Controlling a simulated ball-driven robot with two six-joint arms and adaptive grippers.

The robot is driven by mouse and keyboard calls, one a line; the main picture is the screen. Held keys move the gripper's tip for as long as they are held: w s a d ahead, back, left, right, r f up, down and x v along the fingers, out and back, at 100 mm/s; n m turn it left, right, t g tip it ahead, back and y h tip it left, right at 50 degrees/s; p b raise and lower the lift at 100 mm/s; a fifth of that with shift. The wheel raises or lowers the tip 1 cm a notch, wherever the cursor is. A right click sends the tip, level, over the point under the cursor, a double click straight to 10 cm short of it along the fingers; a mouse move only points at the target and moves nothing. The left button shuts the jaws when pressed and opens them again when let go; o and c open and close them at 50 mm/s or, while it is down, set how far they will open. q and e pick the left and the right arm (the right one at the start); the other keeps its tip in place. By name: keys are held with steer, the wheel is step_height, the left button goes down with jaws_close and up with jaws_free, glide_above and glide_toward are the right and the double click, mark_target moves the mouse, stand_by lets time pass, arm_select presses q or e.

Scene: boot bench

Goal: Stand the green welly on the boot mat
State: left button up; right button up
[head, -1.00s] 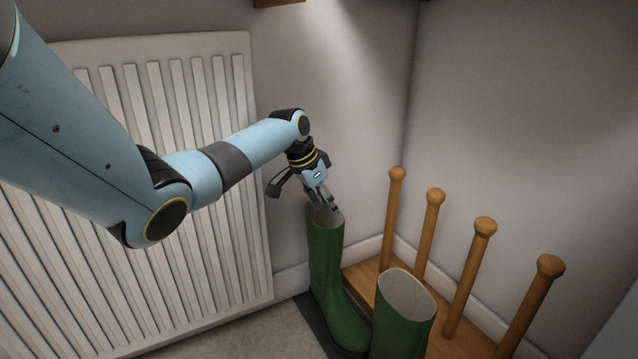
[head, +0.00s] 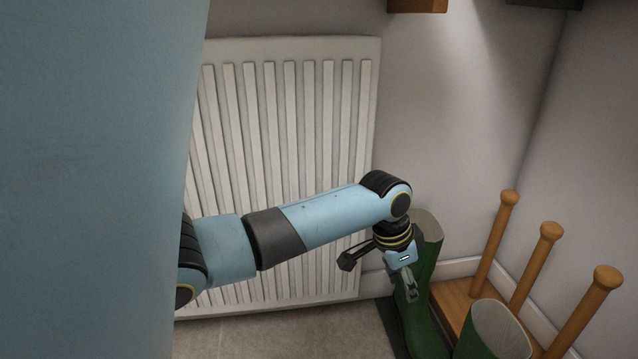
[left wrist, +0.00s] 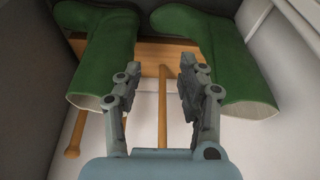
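A green welly (head: 425,325) stands upright on the dark boot mat (head: 387,318) beside the wooden rack. A second green welly (head: 490,335) is to its right, its lower part cut off by the frame. My left gripper (head: 411,292) is in front of the first welly's shaft, hiding part of it. In the left wrist view the left gripper (left wrist: 160,90) is open, with nothing held between its fingers. A welly shows on each side of it, one at left (left wrist: 103,55) and one at right (left wrist: 222,60). My right gripper is out of view.
A wooden boot rack (head: 455,303) with several upright pegs (head: 537,262) stands at the right, close to the wall. A white radiator (head: 285,120) is behind my left arm. Bare carpet (head: 290,335) lies in front of it.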

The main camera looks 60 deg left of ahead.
arm_select(q)
steer(key=s+d, duration=0.6)
steer(key=s, duration=0.7)
steer(key=s+d+r+n, duration=0.1)
steer(key=s+r, duration=0.2)
steer(key=s, duration=0.3)
steer(key=s+d+r+n+y, duration=0.1)
steer(key=s+r+n, duration=0.1)
steer(key=s+r, duration=0.2)
steer(key=s, duration=0.2)
steer(key=shift+s+d+r, duration=0.15)
steer(key=shift+s+d, duration=0.15)
steer(key=shift+s, duration=0.05)
